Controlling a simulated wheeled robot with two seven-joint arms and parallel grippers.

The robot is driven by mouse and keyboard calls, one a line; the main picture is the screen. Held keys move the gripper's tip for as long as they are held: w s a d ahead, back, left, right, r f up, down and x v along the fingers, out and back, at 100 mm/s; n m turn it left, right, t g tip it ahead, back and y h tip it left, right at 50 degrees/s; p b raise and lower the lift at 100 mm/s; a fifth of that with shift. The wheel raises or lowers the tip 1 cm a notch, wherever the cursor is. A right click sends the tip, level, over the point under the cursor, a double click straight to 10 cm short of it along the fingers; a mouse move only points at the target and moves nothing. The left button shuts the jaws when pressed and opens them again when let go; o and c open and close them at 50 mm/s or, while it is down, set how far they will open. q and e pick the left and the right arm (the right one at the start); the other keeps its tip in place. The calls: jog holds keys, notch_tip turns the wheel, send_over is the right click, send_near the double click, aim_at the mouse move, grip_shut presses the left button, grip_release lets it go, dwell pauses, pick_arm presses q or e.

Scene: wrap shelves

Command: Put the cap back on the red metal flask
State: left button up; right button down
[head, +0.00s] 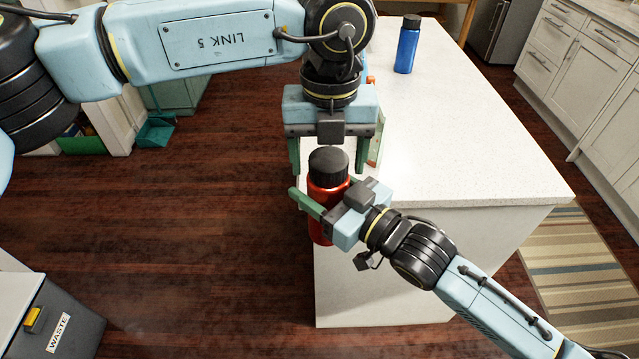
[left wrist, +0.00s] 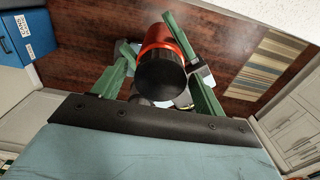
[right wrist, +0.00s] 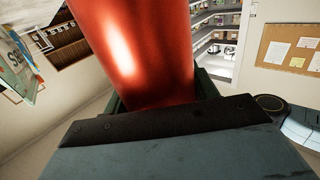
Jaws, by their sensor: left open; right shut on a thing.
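The red metal flask (head: 322,232) is upright, held beside the counter's left edge. A black cap (head: 328,163) sits on top of its neck; I cannot tell how tightly it is seated. My right gripper (head: 322,190) is shut around the flask's upper body, and the red body (right wrist: 140,50) fills the right wrist view. My left gripper (head: 328,170) points down from above, open, with its green fingers on either side of the cap and apparent gaps between. The left wrist view shows the cap (left wrist: 160,76) end-on, between the fingers, with the red body (left wrist: 165,38) behind it.
The white counter (head: 470,150) has much clear top. A blue bottle with a black cap (head: 407,48) stands at its far side. Something partly hidden stands on the counter behind my left gripper. A waste bin (head: 65,320) is at lower left on the wooden floor.

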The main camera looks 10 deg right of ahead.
pick_arm(q)
jog(key=shift+f, duration=0.1)
jog(key=c, duration=1)
jog(key=m, duration=0.5)
jog(key=shift+m, duration=0.4)
jog(key=m, duration=1)
jog(key=shift+m, duration=0.4)
jog(key=m, duration=0.4)
jog(key=o, duration=1)
jog(key=shift+o, duration=0.2)
